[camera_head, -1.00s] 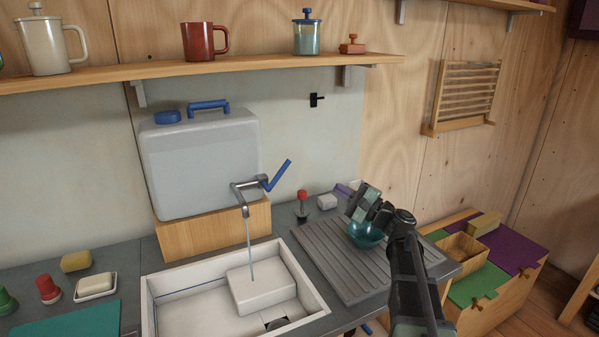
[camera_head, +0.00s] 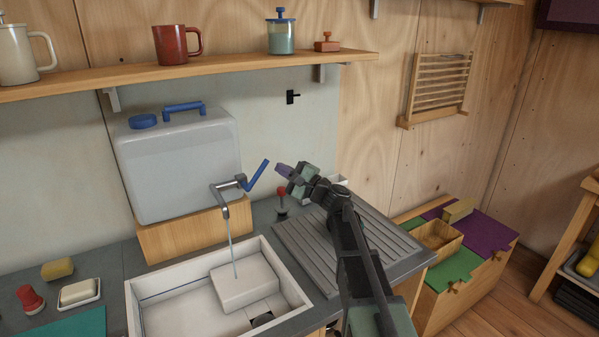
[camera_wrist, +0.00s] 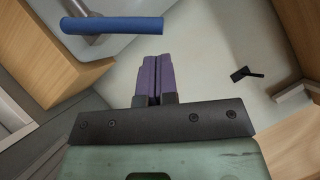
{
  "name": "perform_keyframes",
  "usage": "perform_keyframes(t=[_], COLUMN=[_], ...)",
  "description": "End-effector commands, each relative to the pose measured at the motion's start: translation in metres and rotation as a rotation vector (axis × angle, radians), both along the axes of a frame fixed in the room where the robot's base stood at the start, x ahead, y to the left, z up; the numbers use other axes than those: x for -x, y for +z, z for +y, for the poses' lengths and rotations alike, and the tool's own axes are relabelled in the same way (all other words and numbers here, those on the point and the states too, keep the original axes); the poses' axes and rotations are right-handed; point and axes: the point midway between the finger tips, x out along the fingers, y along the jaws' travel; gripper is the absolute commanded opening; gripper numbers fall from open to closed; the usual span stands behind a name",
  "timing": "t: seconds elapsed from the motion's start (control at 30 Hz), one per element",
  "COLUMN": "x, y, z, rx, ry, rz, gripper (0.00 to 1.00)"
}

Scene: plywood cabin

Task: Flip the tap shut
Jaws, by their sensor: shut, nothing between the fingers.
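The tap (camera_head: 227,190) is a grey metal spout on the front of the water container (camera_head: 178,160). Its blue lever (camera_head: 257,174) slants up to the right, and a thin stream of water (camera_head: 232,245) runs from the spout into the sink. My gripper (camera_head: 281,168) is just right of the lever, apart from it. Its purple fingers are shut together and empty. In the wrist view the shut fingers (camera_wrist: 153,78) point toward the wall, below and right of the blue lever (camera_wrist: 112,25), with a gap between.
The white sink (camera_head: 290,275) holds a white block (camera_head: 245,284) under the stream. A ribbed drainboard (camera_head: 390,243) lies right of it, under my arm. A red-topped item (camera_head: 281,200) stands behind the sink. A shelf (camera_head: 200,72) with mugs runs above. A black hook (camera_head: 292,97) is on the wall.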

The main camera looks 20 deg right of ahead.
Motion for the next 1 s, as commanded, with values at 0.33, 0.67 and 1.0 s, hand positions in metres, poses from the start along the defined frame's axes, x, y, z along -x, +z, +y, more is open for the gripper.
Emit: perform_keyframes(t=[0.33,0.67,1.0], x=[0.001,0.001,0.002], y=[0.009,0.011,0.016], z=[0.017,0.017,0.020], rx=[0.001,0.014,0.068], ry=[-0.001,0.000,0.000], rz=[0.000,-0.003,-0.016], gripper=[0.00,0.00,0.00])
